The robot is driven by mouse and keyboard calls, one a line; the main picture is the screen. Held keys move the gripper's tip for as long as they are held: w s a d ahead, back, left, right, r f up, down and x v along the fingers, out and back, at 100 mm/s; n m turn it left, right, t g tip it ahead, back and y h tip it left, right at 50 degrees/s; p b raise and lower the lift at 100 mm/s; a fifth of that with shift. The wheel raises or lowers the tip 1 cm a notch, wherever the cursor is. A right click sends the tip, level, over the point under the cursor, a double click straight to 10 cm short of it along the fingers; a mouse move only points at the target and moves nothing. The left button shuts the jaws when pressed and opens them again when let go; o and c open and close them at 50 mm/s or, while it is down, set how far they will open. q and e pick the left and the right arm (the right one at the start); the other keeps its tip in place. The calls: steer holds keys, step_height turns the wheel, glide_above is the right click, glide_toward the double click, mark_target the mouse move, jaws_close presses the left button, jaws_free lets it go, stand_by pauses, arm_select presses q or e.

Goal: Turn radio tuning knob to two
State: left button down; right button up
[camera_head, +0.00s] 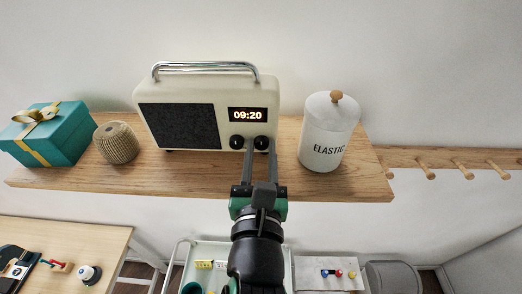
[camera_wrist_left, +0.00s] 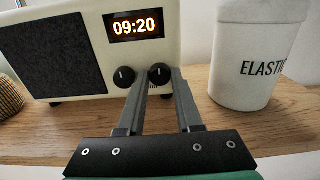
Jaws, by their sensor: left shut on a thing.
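A cream radio (camera_head: 180,88) with a chrome handle stands on a wooden shelf, its display (camera_head: 248,115) reading 09:20. Two black knobs with white pointer marks sit under the display: the left knob (camera_head: 237,142) and the right knob (camera_head: 261,142). My left gripper (camera_head: 260,149) reaches up from below and is shut on the right knob. In the left wrist view, its fingertips (camera_wrist_left: 160,80) are on either side of the right knob (camera_wrist_left: 159,72), whose mark points roughly upward. The left knob (camera_wrist_left: 124,76) is just outside the left finger. I see no numbers around the knobs. My right gripper is not in view.
A white ELASTIC canister (camera_head: 328,132) stands close right of the radio. A woven basket (camera_head: 116,143) and a teal gift box (camera_head: 50,138) stand to the left. The wooden shelf (camera_head: 200,178) is bare in front of the radio. Pegs (camera_head: 425,172) stick out at right.

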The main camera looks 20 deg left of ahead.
arm_select(q)
steer(key=shift+m, duration=0.3)
steer(key=m, duration=1.3)
steer(key=shift+m, duration=0.3)
steer(key=m, duration=0.4)
steer(key=shift+m, duration=0.4)
